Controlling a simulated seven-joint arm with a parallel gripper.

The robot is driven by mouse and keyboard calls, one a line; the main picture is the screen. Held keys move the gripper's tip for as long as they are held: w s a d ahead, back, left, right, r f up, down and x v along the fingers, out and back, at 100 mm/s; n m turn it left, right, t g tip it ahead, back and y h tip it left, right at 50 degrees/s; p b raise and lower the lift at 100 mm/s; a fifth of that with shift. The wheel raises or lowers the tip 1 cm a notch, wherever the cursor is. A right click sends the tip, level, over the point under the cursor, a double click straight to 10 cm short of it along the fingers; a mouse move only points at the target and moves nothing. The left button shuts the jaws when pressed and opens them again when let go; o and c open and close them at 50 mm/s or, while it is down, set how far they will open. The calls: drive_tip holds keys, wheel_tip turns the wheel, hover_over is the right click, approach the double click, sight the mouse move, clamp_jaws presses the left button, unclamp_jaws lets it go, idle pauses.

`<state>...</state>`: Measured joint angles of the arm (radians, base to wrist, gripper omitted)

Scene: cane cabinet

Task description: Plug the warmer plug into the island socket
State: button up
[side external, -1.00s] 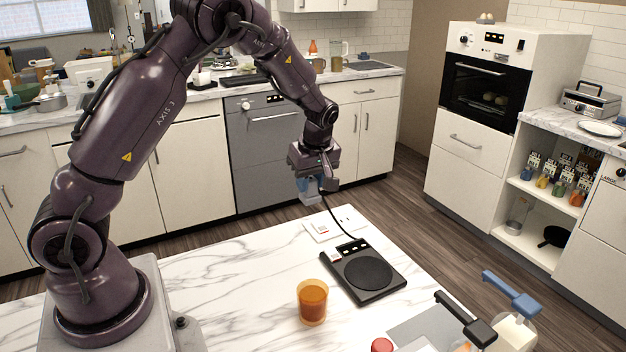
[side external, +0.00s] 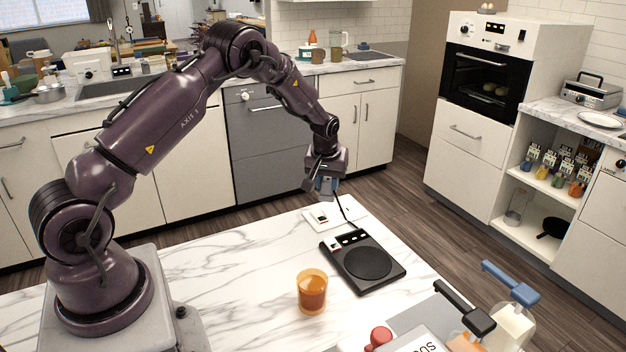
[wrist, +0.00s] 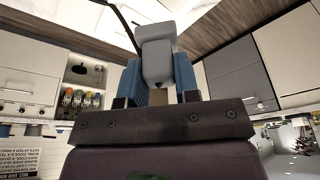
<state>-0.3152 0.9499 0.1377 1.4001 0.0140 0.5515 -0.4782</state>
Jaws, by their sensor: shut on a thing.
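My gripper (side external: 327,187) is shut on the warmer plug, above the far edge of the island. In the wrist view the grey warmer plug (wrist: 157,58) sits between the blue finger pads, with a black cord beside it. In the side view the plug is mostly hidden by the fingers. The black cord (side external: 346,212) runs from there down to the black warmer (side external: 368,263) on the marble top.
A glass of amber drink (side external: 312,291) stands left of the warmer. A red-topped item (side external: 378,337) and containers with black (side external: 465,308) and blue (side external: 511,284) handles stand at the near right. The marble top (side external: 235,270) left of the glass is clear.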

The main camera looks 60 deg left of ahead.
drive_tip(key=shift+w+d+r+m+t+h, duration=0.15)
drive_tip(key=shift+w+r+m+h, duration=0.2)
drive_tip(key=shift+w+m, duration=0.9)
drive_tip(key=shift+w+a+r+m+t+h, duration=0.1)
drive_tip(key=shift+w+r+m+t+h, duration=0.25)
drive_tip(key=shift+m, duration=1.65)
drive_tip(key=shift+w+d+r+m+h, duration=0.15)
drive_tip(key=shift+w+m+h, duration=0.35)
drive_tip(key=shift+w+m, duration=0.8)
drive_tip(key=shift+s+f+m, duration=0.1)
drive_tip(key=shift+s+m, duration=0.25)
drive_tip(key=shift+f, duration=2.7)
drive_tip(key=shift+f, duration=0.6)
drive_tip(key=o, duration=1)
